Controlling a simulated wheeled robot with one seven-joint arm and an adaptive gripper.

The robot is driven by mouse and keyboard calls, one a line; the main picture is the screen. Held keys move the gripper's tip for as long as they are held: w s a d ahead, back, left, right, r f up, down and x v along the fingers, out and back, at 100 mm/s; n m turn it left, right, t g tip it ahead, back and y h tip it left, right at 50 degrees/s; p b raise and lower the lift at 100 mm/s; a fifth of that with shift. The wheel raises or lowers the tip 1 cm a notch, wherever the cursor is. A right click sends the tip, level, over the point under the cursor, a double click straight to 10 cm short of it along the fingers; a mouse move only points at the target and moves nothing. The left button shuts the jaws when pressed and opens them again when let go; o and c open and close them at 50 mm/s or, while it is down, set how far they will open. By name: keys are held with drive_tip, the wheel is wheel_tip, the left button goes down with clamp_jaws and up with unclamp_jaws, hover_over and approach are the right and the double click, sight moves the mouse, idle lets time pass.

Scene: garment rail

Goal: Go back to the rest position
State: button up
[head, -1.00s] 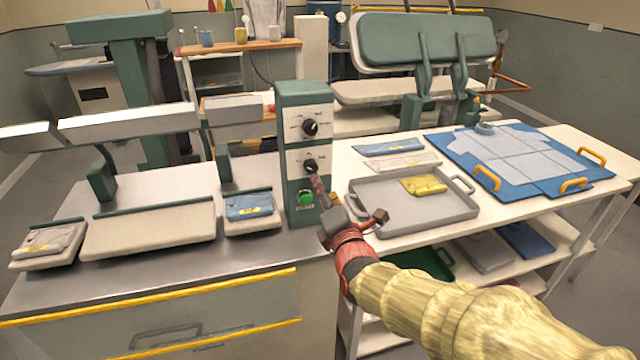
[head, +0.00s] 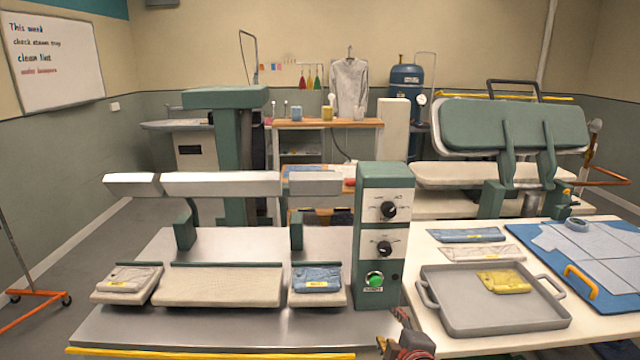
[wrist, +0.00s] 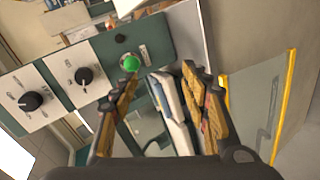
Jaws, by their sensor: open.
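My gripper (wrist: 165,105) is open and empty in the wrist view, its two fingers spread apart. The green control box (wrist: 95,75) with its dials and green button (wrist: 131,63) is beyond the fingers, toward the upper left. In the head view only a small red and dark part of my arm's end (head: 408,345) shows at the bottom edge, in front of the control box (head: 383,235). The fingertips are not clear there. The green button (head: 375,279) is low on the box's front.
The press table (head: 130,325) carries pads with folded cloths. To the right, a white table (head: 440,345) holds a grey tray (head: 495,315) with a yellow cloth and a blue board (head: 600,290). An orange-footed rail stand (head: 35,293) is at the far left.

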drive_tip(key=s+f+m+g+p, duration=0.2)
drive_tip(key=s+m+g, duration=0.5)
drive_tip(key=s+m, duration=0.8)
drive_tip(key=s+d+r+p, duration=0.1)
drive_tip(key=s+r+p, duration=0.1)
drive_tip(key=s+r, duration=0.8)
drive_tip(key=shift+s+d, duration=0.15)
drive_tip(key=shift+s, duration=0.1)
drive_tip(key=shift+c, duration=0.3)
